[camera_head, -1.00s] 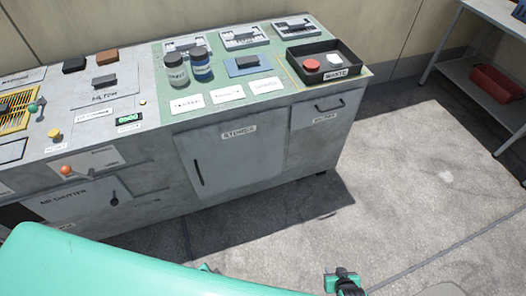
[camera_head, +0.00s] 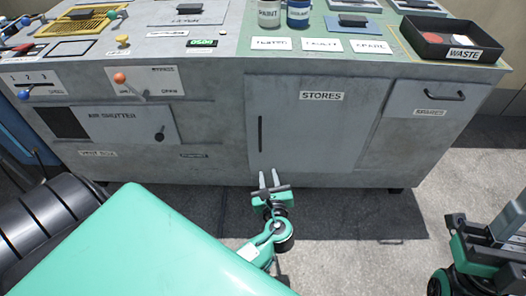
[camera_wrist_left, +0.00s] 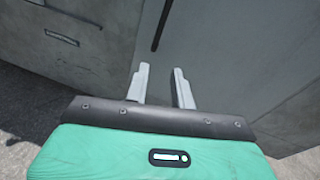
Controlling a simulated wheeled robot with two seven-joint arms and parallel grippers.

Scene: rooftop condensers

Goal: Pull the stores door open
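The stores door (camera_head: 315,128) is a grey panel in the cabinet front, labelled STORES, and it looks closed. Its dark vertical handle (camera_head: 261,134) is on the door's left side; the handle's lower part shows at the top of the left wrist view (camera_wrist_left: 161,28). My left gripper (camera_head: 268,180) is just below and in front of the handle, with its two grey fingers apart and nothing between them. It also shows in the left wrist view (camera_wrist_left: 161,80). My right gripper (camera_head: 505,225) is at the right edge, partly cut off, and its fingertips are unclear.
The cabinet carries an air shutter panel (camera_head: 115,125) to the left and a drawer with a bar handle (camera_head: 438,96) to the right. On top are a waste tray (camera_head: 428,48), two jars and labelled cards. Concrete floor in front is clear.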

